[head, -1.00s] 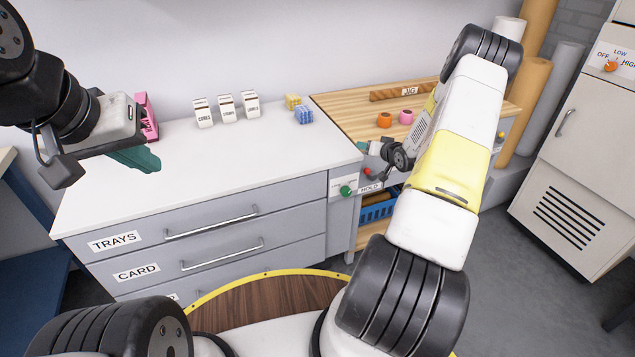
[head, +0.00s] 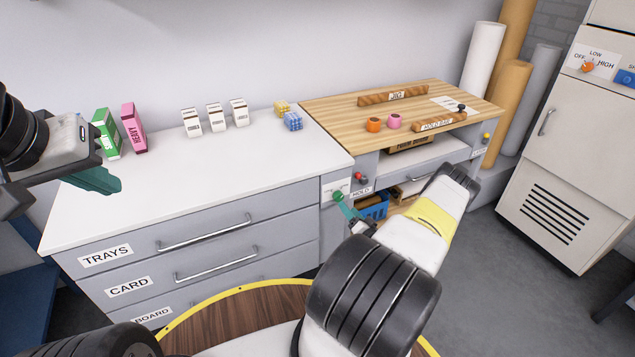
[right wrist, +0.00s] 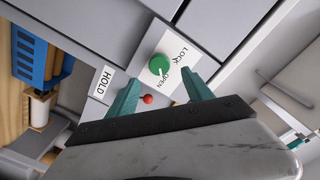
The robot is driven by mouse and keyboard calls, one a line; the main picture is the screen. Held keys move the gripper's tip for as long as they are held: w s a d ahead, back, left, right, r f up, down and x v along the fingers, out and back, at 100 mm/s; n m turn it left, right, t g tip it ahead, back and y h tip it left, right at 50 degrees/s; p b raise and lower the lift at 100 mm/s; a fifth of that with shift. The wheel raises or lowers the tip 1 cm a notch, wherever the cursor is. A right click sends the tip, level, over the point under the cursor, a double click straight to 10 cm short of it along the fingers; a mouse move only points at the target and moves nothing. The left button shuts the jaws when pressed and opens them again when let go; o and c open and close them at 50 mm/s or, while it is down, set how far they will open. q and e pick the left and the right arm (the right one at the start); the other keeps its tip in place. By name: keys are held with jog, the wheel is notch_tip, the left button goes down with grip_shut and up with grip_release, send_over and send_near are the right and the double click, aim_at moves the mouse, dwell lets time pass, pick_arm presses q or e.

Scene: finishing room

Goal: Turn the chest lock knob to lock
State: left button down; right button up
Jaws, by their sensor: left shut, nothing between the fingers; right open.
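The green lock knob (head: 338,196) sits on a pale plate on the chest's front, at the right end of the drawers. In the right wrist view the knob (right wrist: 158,64) shows a pale mark pointing towards OPEN; the word LOCK is also on the plate. My right gripper (head: 347,210) is just in front of the knob. In the right wrist view its green fingers (right wrist: 162,95) are open and empty, apart from the knob, which shows beyond the gap between them. My left gripper (head: 105,182) is shut and empty above the left part of the white top.
A red knob (head: 361,178) and a HOLD label (head: 360,191) are close beside the lock plate. Drawers (head: 200,235) with bar handles lie to the left. A blue crate (head: 375,209) is below the wooden bench (head: 340,108). Small boxes stand on the white top.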

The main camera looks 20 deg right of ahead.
aim_at(340, 199)
jog(key=w, duration=0.7)
jog(key=shift+w+a+f, duration=0.2)
jog(key=shift+w+a, duration=0.05)
grip_shut()
